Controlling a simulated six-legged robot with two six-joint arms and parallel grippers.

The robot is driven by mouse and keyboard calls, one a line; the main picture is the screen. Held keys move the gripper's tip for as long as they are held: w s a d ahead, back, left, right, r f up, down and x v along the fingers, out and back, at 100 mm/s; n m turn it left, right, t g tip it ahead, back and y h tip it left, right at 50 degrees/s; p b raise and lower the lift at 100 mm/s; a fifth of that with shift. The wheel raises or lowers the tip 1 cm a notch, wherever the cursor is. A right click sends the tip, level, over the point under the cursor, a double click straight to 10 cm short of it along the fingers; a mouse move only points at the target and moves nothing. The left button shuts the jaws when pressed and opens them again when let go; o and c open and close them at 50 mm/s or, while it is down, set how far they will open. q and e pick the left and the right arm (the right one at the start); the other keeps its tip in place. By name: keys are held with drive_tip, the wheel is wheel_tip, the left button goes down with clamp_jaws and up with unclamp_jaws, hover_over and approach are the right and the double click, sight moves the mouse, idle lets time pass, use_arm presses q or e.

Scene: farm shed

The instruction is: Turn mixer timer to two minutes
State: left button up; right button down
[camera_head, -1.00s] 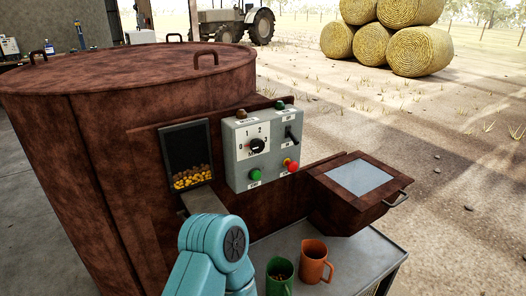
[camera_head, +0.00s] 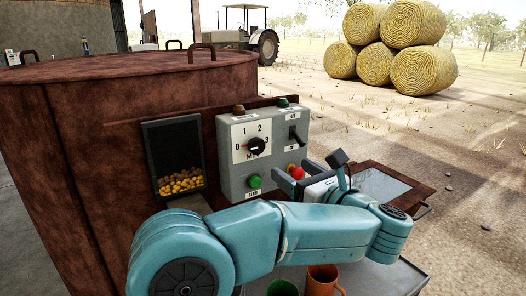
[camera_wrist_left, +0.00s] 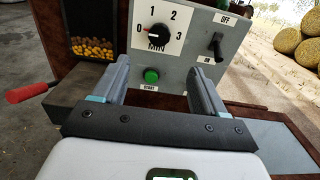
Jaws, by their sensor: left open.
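The mixer timer is a dark round knob (camera_head: 256,147) on a grey control box (camera_head: 233,185), with marks 0 to 3 and "MIN" around it. In the left wrist view the knob (camera_wrist_left: 158,34) has a small red mark on its left side, toward 0. My left gripper (camera_head: 287,176) is open and empty, low in front of the box, beside the red button. In the left wrist view its two fingers (camera_wrist_left: 158,66) stand apart, below the dial, with the green start button between them. They do not touch the knob. My right gripper is not in view.
A green start button (camera_head: 254,181), a red button (camera_head: 296,173) and an ON/OFF lever (camera_head: 294,136) sit near the dial. A feed window (camera_head: 172,145) is left of the box. Green (camera_head: 282,288) and orange (camera_head: 322,280) jugs stand below my arm.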

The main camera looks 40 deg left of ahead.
sight(259, 147)
use_arm(q)
drive_tip(key=p+x, duration=0.2)
drive_tip(key=x, duration=1)
drive_tip(key=shift+a+f, duration=0.1)
drive_tip(key=shift+a, duration=0.25)
drive_tip(key=shift+w+a, duration=0.15)
drive_tip(key=shift+a, duration=0.35)
drive_tip(key=c, duration=1)
